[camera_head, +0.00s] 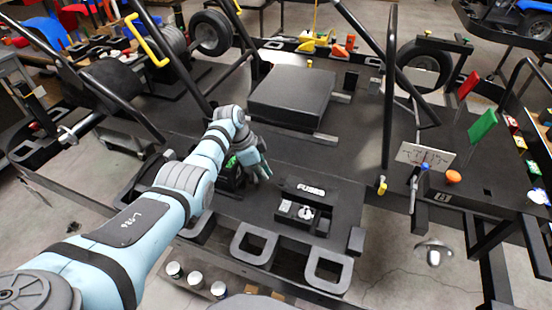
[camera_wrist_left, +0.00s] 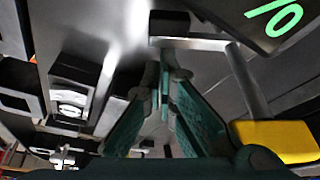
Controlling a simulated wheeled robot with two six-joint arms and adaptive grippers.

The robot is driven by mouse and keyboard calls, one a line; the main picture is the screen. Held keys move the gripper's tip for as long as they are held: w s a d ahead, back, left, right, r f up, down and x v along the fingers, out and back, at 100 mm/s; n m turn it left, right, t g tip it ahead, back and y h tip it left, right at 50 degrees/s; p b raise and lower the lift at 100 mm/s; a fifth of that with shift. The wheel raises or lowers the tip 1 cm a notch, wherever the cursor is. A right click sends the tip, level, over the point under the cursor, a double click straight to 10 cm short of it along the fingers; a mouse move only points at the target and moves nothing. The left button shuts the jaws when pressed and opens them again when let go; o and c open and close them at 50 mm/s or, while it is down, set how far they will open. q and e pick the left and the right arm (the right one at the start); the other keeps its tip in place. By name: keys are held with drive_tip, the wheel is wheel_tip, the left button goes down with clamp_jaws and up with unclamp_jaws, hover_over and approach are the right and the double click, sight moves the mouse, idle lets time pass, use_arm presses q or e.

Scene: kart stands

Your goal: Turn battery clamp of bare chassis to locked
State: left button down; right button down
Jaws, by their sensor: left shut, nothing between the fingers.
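The bare chassis (camera_head: 150,110) is a dark flat frame with black tubes across the head view. My left gripper (camera_head: 258,168) is over its middle, beside a dark block with green marking (camera_head: 231,161) that my arm partly hides. In the left wrist view, the left gripper (camera_wrist_left: 164,75) has its fingers together, with nothing between them. A dark block with a green mark (camera_wrist_left: 270,22) is at upper right, and a yellow grip on a grey bar (camera_wrist_left: 275,138) is right of the fingers. I cannot tell for sure whether this is the battery clamp, or its position. My right gripper is not in view.
A fuse box labelled FUSES (camera_head: 305,205) stands right of my left gripper; a large black box (camera_head: 291,96) is behind it. Upright tubes (camera_head: 389,100) and a white plate (camera_head: 425,157) are at right. Green and red flags (camera_head: 483,125) stand farther right.

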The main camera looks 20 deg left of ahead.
use_arm(q)
drive_tip(key=shift+s+a, duration=0.3)
drive_tip(key=shift+a, duration=0.1)
drive_tip(key=shift+s+a+m, duration=0.2)
drive_tip(key=shift+a+m, duration=0.1)
drive_tip(key=shift+m, duration=0.5)
drive_tip(key=shift+a, duration=0.15)
drive_tip(key=shift+s+a, duration=0.15)
drive_tip(key=w+p+v, duration=0.1)
drive_tip(key=p+v, duration=0.5)
drive_tip(key=v, duration=0.4)
drive_tip(key=shift+w+a, duration=0.2)
drive_tip(key=shift+w, duration=0.05)
